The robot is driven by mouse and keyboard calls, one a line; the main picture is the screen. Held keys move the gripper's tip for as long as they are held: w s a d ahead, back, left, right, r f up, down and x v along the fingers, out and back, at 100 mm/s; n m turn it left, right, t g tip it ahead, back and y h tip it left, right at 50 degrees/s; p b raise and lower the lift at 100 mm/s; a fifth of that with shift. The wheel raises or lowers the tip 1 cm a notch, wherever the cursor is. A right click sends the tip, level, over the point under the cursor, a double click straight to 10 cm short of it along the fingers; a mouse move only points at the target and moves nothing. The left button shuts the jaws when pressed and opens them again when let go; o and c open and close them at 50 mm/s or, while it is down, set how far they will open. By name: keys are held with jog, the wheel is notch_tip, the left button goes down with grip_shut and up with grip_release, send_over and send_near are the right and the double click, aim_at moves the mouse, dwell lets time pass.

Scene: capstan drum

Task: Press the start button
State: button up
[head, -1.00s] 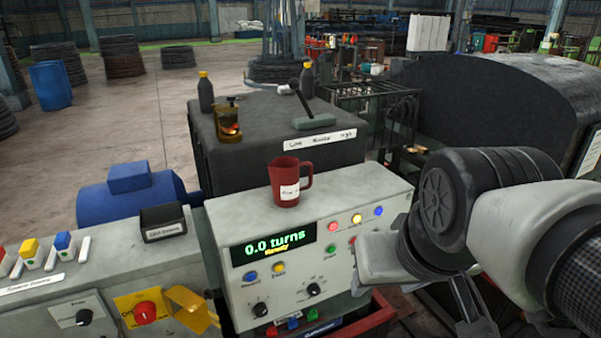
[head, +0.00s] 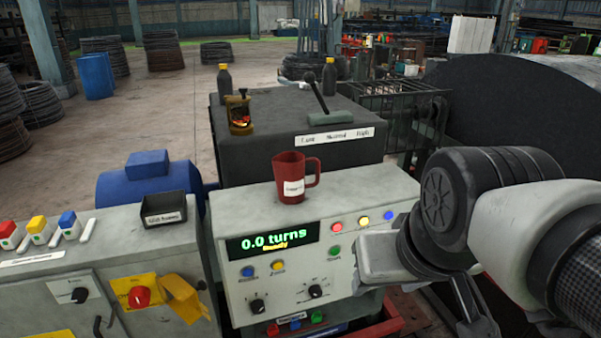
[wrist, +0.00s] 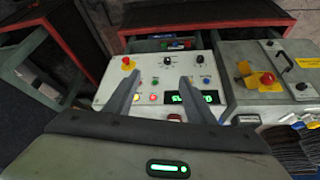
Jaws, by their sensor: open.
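In the head view my arm comes in from the right and the hand (head: 378,257) is just right of the green button, covering the panel's right end. I cannot tell the gap between fingertips and panel.
A red mug (head: 292,179) stands on the box top. Blue and yellow buttons and two knobs are on the panel. A red mushroom button (wrist: 128,63) sits at the panel end. A cabinet with a red rotary switch (head: 139,297) stands at left.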

jog(key=shift+f, duration=0.35)
grip_shut()
dwell(1.4)
